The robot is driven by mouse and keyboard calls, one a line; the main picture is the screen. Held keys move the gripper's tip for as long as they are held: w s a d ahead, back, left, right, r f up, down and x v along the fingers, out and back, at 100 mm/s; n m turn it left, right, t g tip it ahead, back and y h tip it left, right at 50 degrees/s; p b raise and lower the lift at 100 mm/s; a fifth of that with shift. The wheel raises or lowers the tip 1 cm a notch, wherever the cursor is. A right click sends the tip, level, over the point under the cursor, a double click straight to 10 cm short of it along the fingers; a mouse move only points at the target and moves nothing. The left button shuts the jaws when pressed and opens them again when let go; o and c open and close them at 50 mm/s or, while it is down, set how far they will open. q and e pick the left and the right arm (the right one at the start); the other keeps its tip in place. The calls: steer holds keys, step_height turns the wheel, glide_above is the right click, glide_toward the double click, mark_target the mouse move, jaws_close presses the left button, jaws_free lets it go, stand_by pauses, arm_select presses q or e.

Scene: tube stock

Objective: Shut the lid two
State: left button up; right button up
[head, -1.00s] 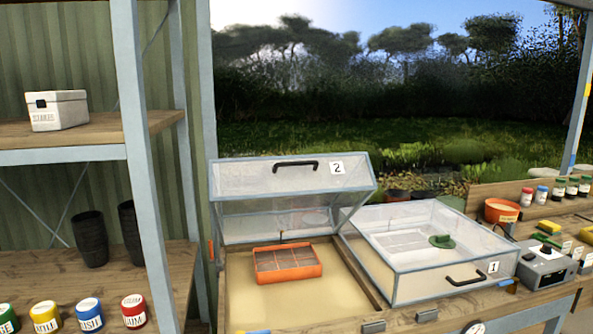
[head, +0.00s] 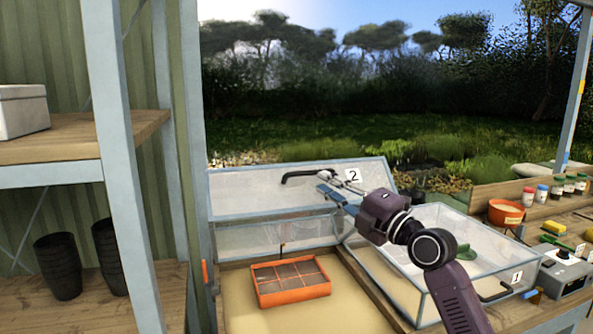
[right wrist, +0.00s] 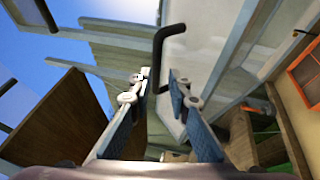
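Lid two (head: 245,196) is a clear, blue-framed lid marked "2". It stands raised and tilted over its sandy-floored bed. Its dark bar handle (head: 300,175) is on the upper panel, and the handle also shows in the right wrist view (right wrist: 157,55). My right gripper (head: 336,183) is at the handle's right end, in front of the lid. In the right wrist view its fingers (right wrist: 158,92) are spread, with the handle seen between and beyond their tips. I cannot tell whether they touch it. My left gripper is out of view.
An orange divided tray (head: 291,298) sits in the bed under the lid. Closed lid one (head: 430,300) is to the right, partly behind my right arm. A shelf unit (head: 125,170) stands at the left. An orange pot (head: 505,213) is at the right.

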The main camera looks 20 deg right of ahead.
mark_target(313, 174)
steer(key=w, duration=0.1)
steer(key=w+a+r+p, duration=0.1)
steer(key=w+a+p, duration=0.1)
steer(key=shift+w+r, duration=0.15)
steer(key=shift+r, duration=0.2)
steer(key=shift+p+x, duration=0.3)
steer(key=shift+x, duration=0.7)
steer(key=shift+w+f, duration=0.1)
steer(key=shift+f, duration=0.15)
steer(key=c, duration=0.4)
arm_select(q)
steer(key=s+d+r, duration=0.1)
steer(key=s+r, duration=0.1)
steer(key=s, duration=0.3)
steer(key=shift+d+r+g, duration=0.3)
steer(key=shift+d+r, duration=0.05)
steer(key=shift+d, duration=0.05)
arm_select(e)
jaws_close()
